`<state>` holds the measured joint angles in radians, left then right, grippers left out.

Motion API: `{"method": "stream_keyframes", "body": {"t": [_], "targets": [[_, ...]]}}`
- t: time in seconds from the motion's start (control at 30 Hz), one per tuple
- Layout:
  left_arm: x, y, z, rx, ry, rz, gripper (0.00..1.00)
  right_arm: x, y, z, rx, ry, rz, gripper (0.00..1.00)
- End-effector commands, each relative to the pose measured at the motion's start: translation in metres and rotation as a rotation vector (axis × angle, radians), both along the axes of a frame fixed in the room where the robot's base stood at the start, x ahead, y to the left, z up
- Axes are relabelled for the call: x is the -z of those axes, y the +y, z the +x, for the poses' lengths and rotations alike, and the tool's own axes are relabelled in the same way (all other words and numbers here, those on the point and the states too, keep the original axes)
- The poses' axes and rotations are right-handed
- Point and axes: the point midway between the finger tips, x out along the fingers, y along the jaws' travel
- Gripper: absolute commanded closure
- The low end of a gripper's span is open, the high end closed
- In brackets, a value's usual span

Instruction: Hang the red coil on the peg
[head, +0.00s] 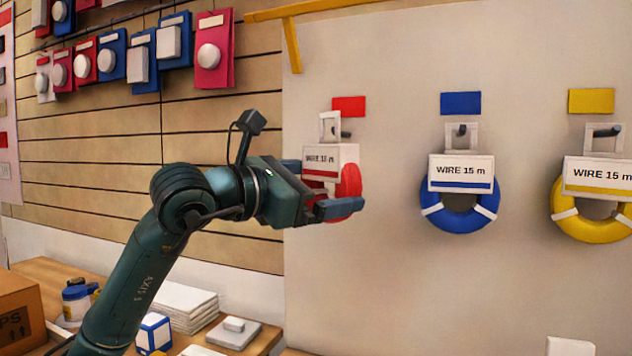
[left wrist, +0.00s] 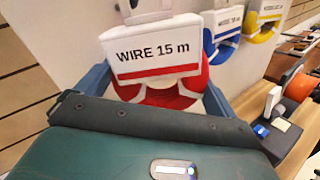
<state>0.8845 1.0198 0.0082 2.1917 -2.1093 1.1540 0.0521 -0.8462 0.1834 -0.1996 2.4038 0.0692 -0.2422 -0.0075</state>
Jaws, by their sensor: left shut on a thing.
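The red coil (head: 349,187), with a white "WIRE 15 m" card and a pale hanger loop (head: 324,120) on top, is upright in front of the wall. My left gripper (head: 325,190) is shut on it, one finger on each side. The red coil also shows between the fingers in the left wrist view (left wrist: 170,97). A dark peg (head: 346,134) sticks out below the red label (head: 349,106). The loop overlaps the peg's left part; I cannot tell whether the peg is through it. The right gripper is not in view.
A blue coil (head: 445,219) and a yellow coil (head: 578,229) hang on pegs to the right, under matching labels. Packets (head: 213,60) hang at upper left. A yellow bracket (head: 291,40) juts above. Below are a table with stacked white sheets (head: 180,305) and a cardboard box (head: 20,310).

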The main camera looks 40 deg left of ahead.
Motion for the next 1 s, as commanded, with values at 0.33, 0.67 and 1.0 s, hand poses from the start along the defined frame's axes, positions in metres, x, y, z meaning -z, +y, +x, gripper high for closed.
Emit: {"method": "stream_keyframes", "body": {"t": [0.33,0.67,1.0], "targets": [[0.000,0.005,0.021,-0.001,0.000,-0.003,0.38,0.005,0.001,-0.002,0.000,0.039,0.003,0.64],[0.000,0.010,0.040,0.000,-0.002,-0.002,0.38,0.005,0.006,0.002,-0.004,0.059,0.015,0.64],[0.008,0.014,0.054,-0.002,-0.003,-0.001,0.38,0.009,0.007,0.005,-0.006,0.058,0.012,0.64]]}}
